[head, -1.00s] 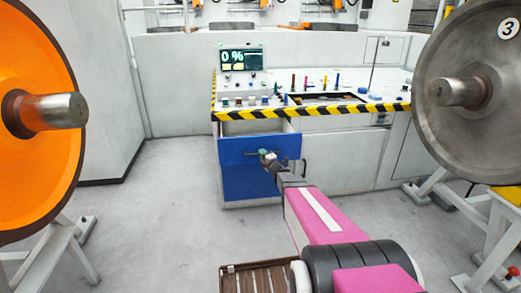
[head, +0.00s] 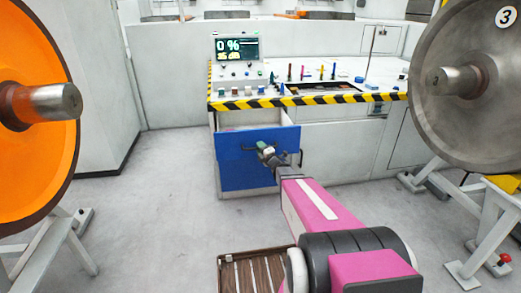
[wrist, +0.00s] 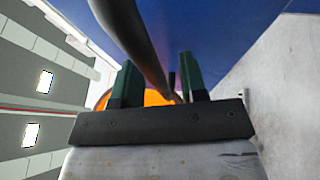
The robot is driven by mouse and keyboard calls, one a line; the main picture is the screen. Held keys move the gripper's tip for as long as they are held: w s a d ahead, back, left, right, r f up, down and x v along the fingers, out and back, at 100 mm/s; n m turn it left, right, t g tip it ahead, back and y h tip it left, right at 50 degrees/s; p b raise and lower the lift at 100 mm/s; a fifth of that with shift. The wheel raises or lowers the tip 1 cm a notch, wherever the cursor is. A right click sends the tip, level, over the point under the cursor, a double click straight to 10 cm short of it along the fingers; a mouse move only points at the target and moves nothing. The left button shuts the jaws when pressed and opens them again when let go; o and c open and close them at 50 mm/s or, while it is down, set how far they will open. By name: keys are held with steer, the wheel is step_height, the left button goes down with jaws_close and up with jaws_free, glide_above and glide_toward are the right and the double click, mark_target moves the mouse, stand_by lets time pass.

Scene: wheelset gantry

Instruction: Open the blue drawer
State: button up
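The blue drawer (head: 235,173) sits under the left end of the console. It is partly open, and a strip of its inside (head: 245,120) shows above its front. My gripper (head: 264,150) is at the upper middle of the drawer front. In the wrist view, the dark handle bar (wrist: 135,35) runs between the two green fingers of my gripper (wrist: 158,85). A gap shows between the bar and the left finger, so the fingers are apart around the bar. Whether the right finger touches it I cannot tell.
The console (head: 350,90) has a striped edge, a screen (head: 237,48) and several small tools on top. An orange wheel (head: 35,65) stands at left and a grey wheel (head: 480,100) at right, both on stands.

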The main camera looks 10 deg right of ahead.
steer(key=v, duration=1)
steer(key=shift+s+d, duration=0.2)
steer(key=shift+s, duration=0.15)
steer(key=s+d+f+m+g+h, duration=0.15)
steer(key=s+m+g+h, duration=0.3)
steer(key=m, duration=0.45)
steer(key=s+f+m+g+h, duration=0.3)
steer(key=m+g+h, duration=0.25)
steer(key=m, duration=0.35)
steer(key=s+a+m+g+y, duration=0.1)
steer(key=s+a+m+g, duration=0.1)
steer(key=s, duration=0.5)
steer(key=s+a+m+g+y, duration=0.1)
steer(key=s+a+m+g, duration=0.2)
steer(key=s+g, duration=0.3)
steer(key=shift+s+a+r, duration=0.3)
steer(key=shift+s+a, duration=0.15)
steer(key=shift+a, duration=0.25)
